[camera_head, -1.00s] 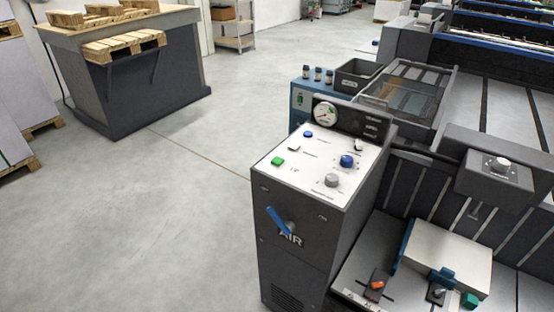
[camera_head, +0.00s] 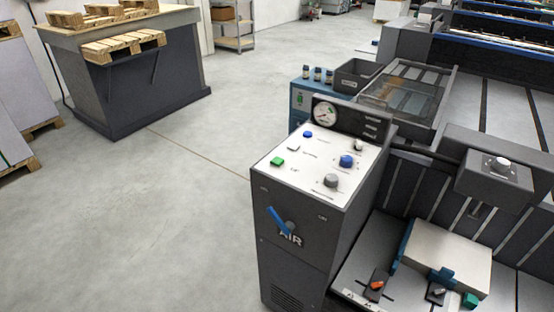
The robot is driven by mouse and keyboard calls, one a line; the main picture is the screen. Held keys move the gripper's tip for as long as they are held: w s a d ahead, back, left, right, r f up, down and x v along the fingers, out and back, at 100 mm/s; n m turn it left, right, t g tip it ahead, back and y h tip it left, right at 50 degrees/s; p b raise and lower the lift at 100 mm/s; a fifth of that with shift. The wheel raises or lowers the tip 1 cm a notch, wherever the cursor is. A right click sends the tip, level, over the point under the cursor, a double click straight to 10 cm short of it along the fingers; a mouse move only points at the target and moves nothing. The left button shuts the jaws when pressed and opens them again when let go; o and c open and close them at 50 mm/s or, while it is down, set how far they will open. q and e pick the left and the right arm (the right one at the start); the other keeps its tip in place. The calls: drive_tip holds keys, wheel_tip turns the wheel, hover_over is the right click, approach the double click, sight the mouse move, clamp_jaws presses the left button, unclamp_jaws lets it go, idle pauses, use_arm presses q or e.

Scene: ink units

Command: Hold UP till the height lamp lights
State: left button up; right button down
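A dark grey console (camera_head: 297,240) marked AIR stands in the middle foreground, with a blue lever on its front. Its white sloped top panel (camera_head: 310,165) carries a green button (camera_head: 278,161), a white button (camera_head: 294,148), a blue button (camera_head: 308,134), a blue knob (camera_head: 346,161) and a grey knob (camera_head: 331,181). Their labels are too small to read, so I cannot tell which is UP. A round gauge (camera_head: 325,113) sits behind the panel, with a dark plate beside it. I cannot make out a lit height lamp. Neither gripper is in view.
A grey machine bed (camera_head: 500,90) fills the right. A white block (camera_head: 447,252) with blue clamps sits front right, below an overhanging grey box (camera_head: 496,180). A dark bin (camera_head: 357,74) stands behind the console.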

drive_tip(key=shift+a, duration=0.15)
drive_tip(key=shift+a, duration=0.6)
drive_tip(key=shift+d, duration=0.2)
